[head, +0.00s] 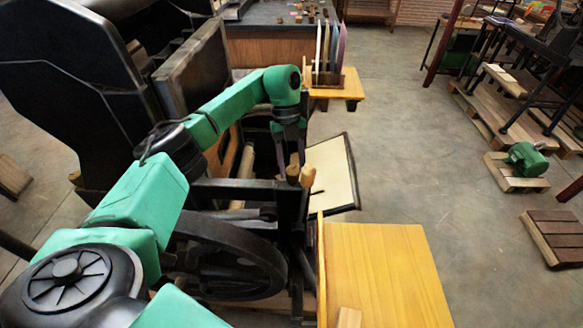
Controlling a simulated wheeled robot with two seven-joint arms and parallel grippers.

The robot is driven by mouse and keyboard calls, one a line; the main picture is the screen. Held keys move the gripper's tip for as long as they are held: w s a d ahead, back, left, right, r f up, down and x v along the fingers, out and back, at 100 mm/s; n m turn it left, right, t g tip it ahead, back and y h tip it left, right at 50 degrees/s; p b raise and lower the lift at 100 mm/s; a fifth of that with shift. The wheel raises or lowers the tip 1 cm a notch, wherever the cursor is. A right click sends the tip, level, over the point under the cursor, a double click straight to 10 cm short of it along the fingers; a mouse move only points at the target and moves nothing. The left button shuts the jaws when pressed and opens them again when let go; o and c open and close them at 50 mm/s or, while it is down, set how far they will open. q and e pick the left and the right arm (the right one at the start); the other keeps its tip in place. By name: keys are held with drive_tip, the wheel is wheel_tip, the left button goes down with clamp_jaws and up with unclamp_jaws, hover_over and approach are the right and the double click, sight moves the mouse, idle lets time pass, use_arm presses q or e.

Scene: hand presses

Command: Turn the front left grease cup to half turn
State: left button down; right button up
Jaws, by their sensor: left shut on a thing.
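My left gripper (290,152) points down over the near end of the black hand press (228,258), just above and behind two tan wooden handle ends. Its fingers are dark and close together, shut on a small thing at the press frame. The front left grease cup is too small and too hidden by the fingers to make out, so its turn angle cannot be read. My left arm reaches across the press from the left and covers part of it. My right gripper is not in view.
Two wooden handle ends (307,175) stick up close by the gripper. A cream panel in a dark frame (333,172) lies tilted to the right. A yellow wooden table (385,275) stands at the front. A yellow shelf with upright sheets (345,86) stands behind.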

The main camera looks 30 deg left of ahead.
use_arm(q)
drive_tip(key=m+y, duration=0.1)
drive_tip(key=m, duration=0.2)
drive_tip(key=shift+w+d+m+g+b, duration=0.1)
drive_tip(key=shift+m+g+b, duration=0.2)
drive_tip(key=shift+m+b, duration=0.1)
drive_tip(key=m+y, duration=0.1)
drive_tip(key=m, duration=0.1)
drive_tip(key=shift+d+m, duration=0.1)
drive_tip(key=shift+m, duration=0.3)
drive_tip(key=m+y, duration=0.1)
drive_tip(key=m, duration=0.1)
drive_tip(key=m+y, duration=0.1)
drive_tip(key=m, duration=0.2)
drive_tip(key=shift+d+m+y, duration=0.15)
drive_tip(key=shift+m+y, duration=0.15)
drive_tip(key=shift+c, duration=1.6)
unclamp_jaws()
drive_tip(key=shift+f, duration=0.1)
